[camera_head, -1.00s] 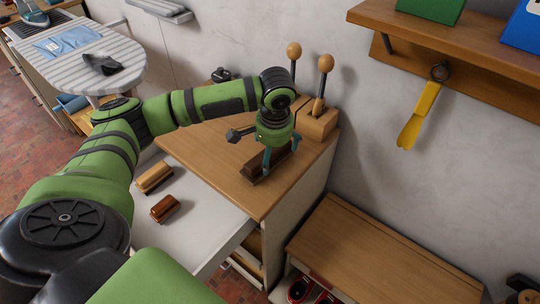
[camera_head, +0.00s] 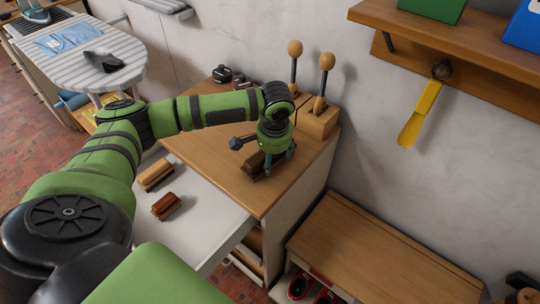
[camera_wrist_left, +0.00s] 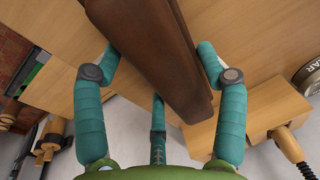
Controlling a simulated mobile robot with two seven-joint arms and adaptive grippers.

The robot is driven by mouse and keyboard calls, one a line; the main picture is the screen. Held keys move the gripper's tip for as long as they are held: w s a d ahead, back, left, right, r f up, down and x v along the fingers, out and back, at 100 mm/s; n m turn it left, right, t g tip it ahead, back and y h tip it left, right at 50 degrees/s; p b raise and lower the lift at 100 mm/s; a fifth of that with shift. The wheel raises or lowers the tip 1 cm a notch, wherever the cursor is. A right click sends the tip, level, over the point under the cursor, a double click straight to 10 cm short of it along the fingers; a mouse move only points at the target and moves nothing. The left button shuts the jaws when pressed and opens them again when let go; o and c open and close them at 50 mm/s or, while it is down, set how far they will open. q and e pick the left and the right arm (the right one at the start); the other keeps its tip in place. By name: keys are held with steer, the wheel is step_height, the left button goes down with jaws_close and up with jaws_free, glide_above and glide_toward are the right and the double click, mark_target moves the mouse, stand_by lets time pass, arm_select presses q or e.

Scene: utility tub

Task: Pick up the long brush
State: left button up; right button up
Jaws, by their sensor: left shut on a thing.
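The long brush is a dark brown block (camera_head: 254,169) near the front edge of the wooden counter top. In the left wrist view the brush (camera_wrist_left: 165,60) runs diagonally between my teal fingers. My left gripper (camera_head: 279,163) is over the brush from above and is shut on it; its fingers also show in the left wrist view (camera_wrist_left: 158,62). The gripper hides part of the brush in the head view. I cannot tell whether the brush still touches the counter. My right gripper is not in view.
An open white drawer (camera_head: 190,222) below the counter holds a tan brush (camera_head: 156,175) and a red-brown brush (camera_head: 165,206). Wooden blocks with ball-topped handles (camera_head: 318,121) stand behind my gripper. Small black containers (camera_head: 222,74) stand at the back. A yellow shoehorn (camera_head: 420,113) hangs on the wall.

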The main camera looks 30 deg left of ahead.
mark_target(275, 161)
arm_select(q)
steer(key=shift+r, duration=0.4)
steer(key=r, duration=0.2)
steer(key=d+r, duration=0.1)
steer(key=shift+s+r, duration=0.15)
steer(key=shift+r, duration=0.2)
steer(key=s+d+r, duration=0.1)
steer(key=d+r, duration=0.1)
steer(key=d, duration=0.1)
steer(key=s+d+r, duration=0.3)
steer(key=d, duration=0.2)
steer(key=shift+s+d+r+b, duration=0.15)
steer(key=shift+d+r+b, duration=0.2)
steer(key=shift+r, duration=0.05)
steer(key=shift+s+d+r, duration=0.2)
steer(key=shift+d+r, duration=0.05)
steer(key=shift+d, duration=0.15)
